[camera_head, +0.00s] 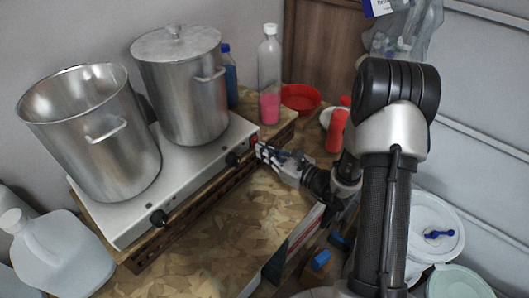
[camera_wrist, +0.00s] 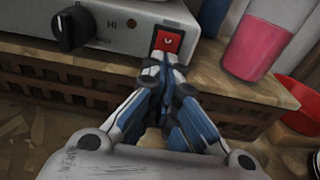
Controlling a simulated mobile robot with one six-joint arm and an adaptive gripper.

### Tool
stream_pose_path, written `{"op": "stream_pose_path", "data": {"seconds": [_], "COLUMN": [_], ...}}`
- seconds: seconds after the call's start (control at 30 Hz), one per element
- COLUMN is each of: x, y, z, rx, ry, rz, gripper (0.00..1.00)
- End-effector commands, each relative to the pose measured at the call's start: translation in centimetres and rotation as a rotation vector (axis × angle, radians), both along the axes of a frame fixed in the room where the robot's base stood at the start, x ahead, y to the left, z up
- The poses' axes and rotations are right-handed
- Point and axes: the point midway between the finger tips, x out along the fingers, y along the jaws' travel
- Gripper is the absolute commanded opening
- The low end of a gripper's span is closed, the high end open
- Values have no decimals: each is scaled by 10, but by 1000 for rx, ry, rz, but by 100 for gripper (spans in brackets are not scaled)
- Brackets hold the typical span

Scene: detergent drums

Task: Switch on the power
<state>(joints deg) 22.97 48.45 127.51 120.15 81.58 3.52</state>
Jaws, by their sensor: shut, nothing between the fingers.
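The hotplate (camera_head: 190,186) is a long steel unit with two black knobs on its front. A red power switch (camera_wrist: 168,41) is on its front panel at the right end, to the right of a knob marked HI (camera_wrist: 75,27). The switch also shows as a small red patch in the head view (camera_head: 254,140). My gripper (camera_head: 262,151) is shut and empty, with its fingertips just in front of the switch. In the wrist view the fingertips (camera_wrist: 165,62) are at the switch's lower edge; I cannot tell whether they touch it. The switch's position is unclear.
An open pot (camera_head: 100,140) and a lidded pot (camera_head: 185,90) stand on the hotplate. A bottle with pink liquid (camera_head: 269,80), a blue bottle (camera_head: 228,75) and a red bowl (camera_head: 300,97) are behind. A white jug (camera_head: 60,255) is at the lower left.

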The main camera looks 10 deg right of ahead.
Motion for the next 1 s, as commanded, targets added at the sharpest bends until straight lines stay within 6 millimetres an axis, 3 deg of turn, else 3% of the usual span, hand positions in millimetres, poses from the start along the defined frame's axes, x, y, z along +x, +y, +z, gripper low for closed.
{"op": "stream_pose_path", "data": {"seconds": [0.2, 0.73, 1.0], "x": [6, 13, 10], "y": [5, 9, -4], "z": [-11, -10, -12], "rx": [51, 72, 73], "ry": [-69, -99, -102], "rz": [0, 1, 2], "gripper": [0, 0, 0]}}
